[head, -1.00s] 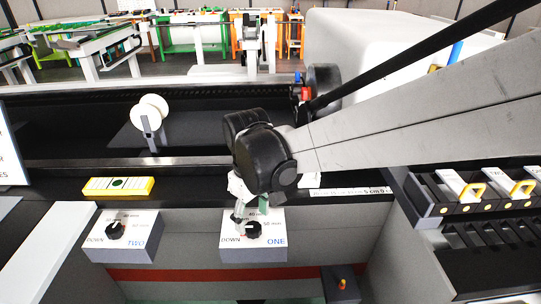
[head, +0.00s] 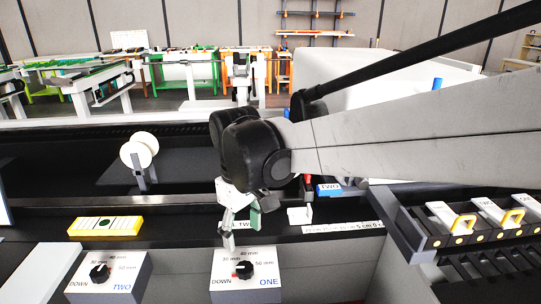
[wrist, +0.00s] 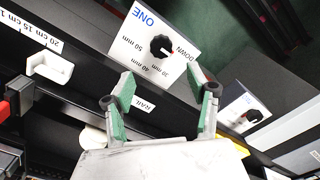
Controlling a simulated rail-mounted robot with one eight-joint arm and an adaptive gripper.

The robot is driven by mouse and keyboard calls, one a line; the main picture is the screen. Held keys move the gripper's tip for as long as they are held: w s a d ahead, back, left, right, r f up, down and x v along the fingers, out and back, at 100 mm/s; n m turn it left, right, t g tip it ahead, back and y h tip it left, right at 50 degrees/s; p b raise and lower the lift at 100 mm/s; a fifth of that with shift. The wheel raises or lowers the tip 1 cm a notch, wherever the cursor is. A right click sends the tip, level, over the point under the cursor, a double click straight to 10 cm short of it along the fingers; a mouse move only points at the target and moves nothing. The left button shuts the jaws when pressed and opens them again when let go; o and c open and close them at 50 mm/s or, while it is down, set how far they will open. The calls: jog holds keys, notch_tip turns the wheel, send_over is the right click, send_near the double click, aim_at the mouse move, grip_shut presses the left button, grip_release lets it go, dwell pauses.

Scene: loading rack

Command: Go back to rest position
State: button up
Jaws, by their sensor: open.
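My gripper (head: 241,228) is open and empty, with green pads on its fingers. It is above the ledge just behind the box marked ONE (head: 246,279), a grey box with a black knob (head: 243,270). In the wrist view my gripper (wrist: 160,82) points toward that box, and the knob (wrist: 161,47) shows beyond the fingertips with a clear gap. The knob's pointer is hard to read. A similar box marked TWO (head: 108,281) with a black knob stands to the left.
A yellow-edged panel (head: 105,226) lies on the ledge at left. A white spool (head: 139,150) stands behind it. A small white block (head: 299,215) and a blue piece marked TWO (head: 328,189) are right of my gripper. A rack with yellow-handled pieces (head: 462,222) is at right.

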jog(key=s+d+m+t, duration=0.3)
jog(key=s+d+m, duration=0.2)
jog(key=d, duration=0.9)
jog(key=s+d+r+m+t, duration=0.1)
jog(key=s+d+m+t, duration=0.3)
jog(key=d, duration=1)
jog(key=shift+s+d+r+m+p, duration=0.15)
jog(key=shift+s+d+m+p, duration=0.15)
jog(key=shift+s+m, duration=0.55)
